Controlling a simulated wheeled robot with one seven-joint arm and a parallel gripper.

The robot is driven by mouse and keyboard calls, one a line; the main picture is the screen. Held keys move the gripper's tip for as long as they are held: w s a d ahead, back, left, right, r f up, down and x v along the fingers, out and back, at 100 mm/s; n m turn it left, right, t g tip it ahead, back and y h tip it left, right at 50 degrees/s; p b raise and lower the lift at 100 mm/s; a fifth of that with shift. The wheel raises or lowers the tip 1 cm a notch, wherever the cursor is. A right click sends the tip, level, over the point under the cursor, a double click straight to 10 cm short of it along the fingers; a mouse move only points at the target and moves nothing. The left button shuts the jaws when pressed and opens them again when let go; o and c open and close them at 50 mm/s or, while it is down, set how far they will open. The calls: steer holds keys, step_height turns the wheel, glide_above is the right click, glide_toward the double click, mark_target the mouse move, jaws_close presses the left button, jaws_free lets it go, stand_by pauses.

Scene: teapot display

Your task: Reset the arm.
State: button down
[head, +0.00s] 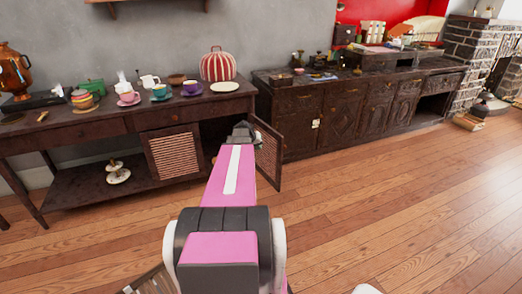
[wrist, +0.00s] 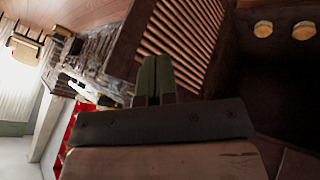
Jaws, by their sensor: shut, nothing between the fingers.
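My gripper (wrist: 155,78) shows in the wrist view with its two greenish fingers together and nothing between them. In the head view my pink arm reaches forward from the bottom middle, and its dark wrist end (head: 243,132) is in front of the open cabinet of the left sideboard; the fingertips are hard to make out there. A slatted cabinet door (wrist: 180,40) is close beside the fingers in the wrist view. The dark cabinet inside is to the right of it.
The sideboard (head: 120,128) carries a samovar (head: 14,70), cups and a striped cosy (head: 218,67). Two round wooden-topped things (wrist: 263,29) show in the cabinet.

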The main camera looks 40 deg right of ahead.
steer(key=a+r, duration=0.1)
steer(key=s+a+r, duration=0.1)
steer(key=r, duration=0.1)
steer(key=shift+a+r, duration=0.15)
steer(key=w+a+f+n+t+y, duration=0.1)
steer(key=w+a+f+n+y, duration=0.15)
steer(key=a, duration=1.85)
steer(key=w+a+f+n+y, duration=0.1)
steer(key=w+a+n+y, duration=0.25)
steer(key=a, duration=1.85)
steer(key=s+a+n+g+y, duration=0.1)
steer(key=s+a+n, duration=0.2)
steer(key=a, duration=1.2)
steer(key=s, duration=0.3)
steer(key=shift+a, duration=0.3)
